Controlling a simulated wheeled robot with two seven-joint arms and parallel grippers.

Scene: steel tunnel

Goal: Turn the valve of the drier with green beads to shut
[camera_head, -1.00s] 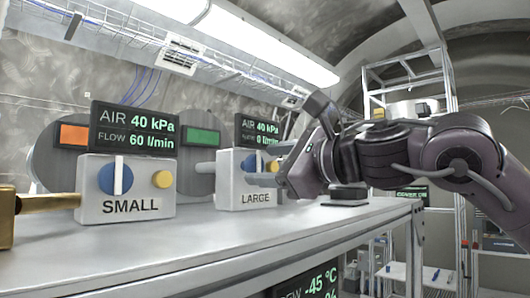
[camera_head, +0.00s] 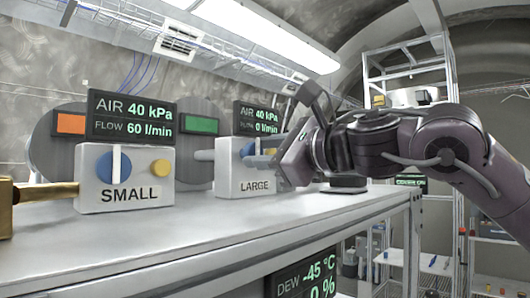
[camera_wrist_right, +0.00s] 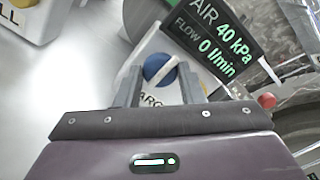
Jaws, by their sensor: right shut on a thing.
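The grey LARGE valve box (camera_head: 232,180) stands on the bench, with the green window (camera_head: 201,125) of a round drier behind it. Its display (camera_head: 258,120) reads 40 kPa and 0 l/min. Its blue valve knob (camera_head: 247,149) is partly hidden by my right gripper (camera_head: 268,160). In the right wrist view, the blue knob (camera_wrist_right: 154,66) with its pale handle (camera_wrist_right: 169,75) lies between the fingers of my right gripper (camera_wrist_right: 160,86), which is shut on it. The handle's exact angle is hard to tell. My left gripper is not in view.
The SMALL valve box (camera_head: 125,190) stands to the left, its white handle upright and its display (camera_head: 132,116) at 60 l/min. An orange window (camera_head: 71,123) is behind it. The bench front (camera_head: 200,235) is clear.

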